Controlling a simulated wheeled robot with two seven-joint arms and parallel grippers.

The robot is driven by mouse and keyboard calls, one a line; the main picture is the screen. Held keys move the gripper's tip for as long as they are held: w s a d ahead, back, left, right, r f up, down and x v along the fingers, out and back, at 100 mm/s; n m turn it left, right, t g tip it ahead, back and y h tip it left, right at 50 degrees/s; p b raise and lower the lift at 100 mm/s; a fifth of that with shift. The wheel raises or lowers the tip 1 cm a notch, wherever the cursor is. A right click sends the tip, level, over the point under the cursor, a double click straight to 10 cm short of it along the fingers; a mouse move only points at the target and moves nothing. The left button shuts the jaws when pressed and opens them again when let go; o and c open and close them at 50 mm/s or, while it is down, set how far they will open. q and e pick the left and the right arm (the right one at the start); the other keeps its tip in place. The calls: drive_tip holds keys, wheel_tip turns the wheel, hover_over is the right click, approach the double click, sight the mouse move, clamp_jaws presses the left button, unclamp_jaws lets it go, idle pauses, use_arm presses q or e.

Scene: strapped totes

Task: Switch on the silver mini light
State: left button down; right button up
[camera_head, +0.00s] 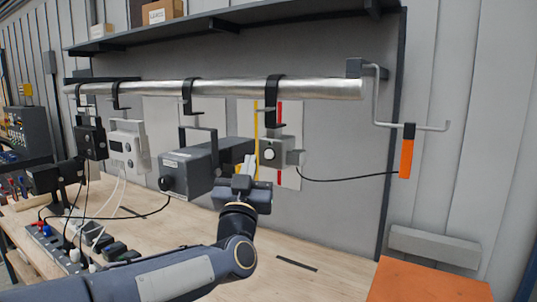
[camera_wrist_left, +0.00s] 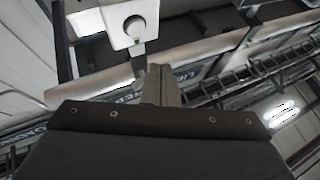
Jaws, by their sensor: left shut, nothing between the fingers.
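The silver mini light (camera_head: 288,146) hangs by a black clamp from the horizontal metal pipe, with a dark cable running off to the right. A round pale button or knob (camera_head: 269,154) is on its front. In the left wrist view the light (camera_wrist_left: 113,18) is at the top, cut off by the frame edge, with its round knob (camera_wrist_left: 135,27) facing the camera. My left gripper (camera_head: 249,160) is shut and empty, its fingertips pointing up just left of the light. In the wrist view the fingertips (camera_wrist_left: 158,72) are below the knob; I cannot tell whether they touch the light.
A larger grey lamp (camera_head: 195,166), a white box lamp (camera_head: 129,145) and a black lamp (camera_head: 91,138) hang left along the metal pipe (camera_head: 230,89). An orange-handled tool (camera_head: 406,156) hangs at right. Power strips and plugs crowd the wooden bench (camera_head: 300,256) at left.

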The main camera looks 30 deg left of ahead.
sight(269, 154)
use_arm(q)
drive_tip(key=shift+w+d, duration=0.15)
drive_tip(key=shift+w, duration=1.9)
idle(0.5)
drive_tip(key=shift+w, duration=0.35)
drive_tip(key=shift+w+b, duration=0.35)
idle(0.5)
drive_tip(key=shift+s, duration=0.2)
drive_tip(key=shift+s+b, duration=0.35)
drive_tip(key=shift+s, duration=0.25)
